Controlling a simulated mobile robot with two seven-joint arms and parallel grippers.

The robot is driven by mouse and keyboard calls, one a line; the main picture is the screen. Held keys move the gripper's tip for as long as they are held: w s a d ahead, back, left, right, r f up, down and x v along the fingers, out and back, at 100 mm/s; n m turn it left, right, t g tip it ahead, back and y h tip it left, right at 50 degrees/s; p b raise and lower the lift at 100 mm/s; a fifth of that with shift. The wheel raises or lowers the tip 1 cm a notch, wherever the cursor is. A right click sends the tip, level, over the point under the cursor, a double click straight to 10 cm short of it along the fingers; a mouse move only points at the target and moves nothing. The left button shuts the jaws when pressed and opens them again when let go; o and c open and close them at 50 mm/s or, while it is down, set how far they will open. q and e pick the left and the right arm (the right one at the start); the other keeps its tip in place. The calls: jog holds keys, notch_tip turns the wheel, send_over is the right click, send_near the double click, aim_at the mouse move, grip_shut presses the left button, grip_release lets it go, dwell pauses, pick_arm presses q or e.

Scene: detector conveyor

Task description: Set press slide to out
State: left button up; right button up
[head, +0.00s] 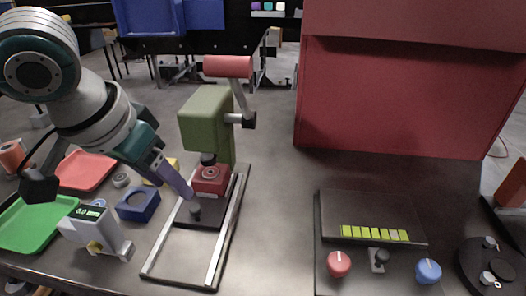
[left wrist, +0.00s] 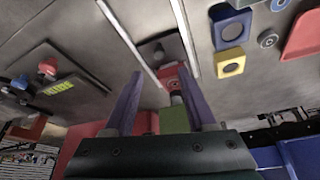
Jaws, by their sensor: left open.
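The press has a green body (head: 207,118) and a red-handled lever (head: 228,67). Its dark slide plate (head: 211,216) lies between two light rails (head: 227,235) at the end by the press, with the front stretch of rails bare. A red block (head: 211,180) sits on the plate under the ram, and a dark knob (head: 195,209) stands at the plate's front. My left gripper (head: 190,194) is just above and beside the knob; contact cannot be told. In the left wrist view, its purple fingers (left wrist: 160,71) are apart, with the knob (left wrist: 158,57) beyond them. My right gripper is not in view.
Left of the rails are a blue block with a hole (head: 138,205), a gauge (head: 95,228), and green (head: 38,224) and red (head: 85,171) trays. A control panel (head: 372,225) with knobs and a large red box (head: 405,95) are at right. The table between is clear.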

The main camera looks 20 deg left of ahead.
aim_at(194, 207)
pick_arm(q)
jog(key=b+x, duration=0.1)
jog(key=x, duration=0.7)
jog(key=shift+w+f, duration=0.1)
jog(key=shift+f, duration=0.15)
jog(key=shift+c, duration=0.3)
grip_shut()
dwell(0.8)
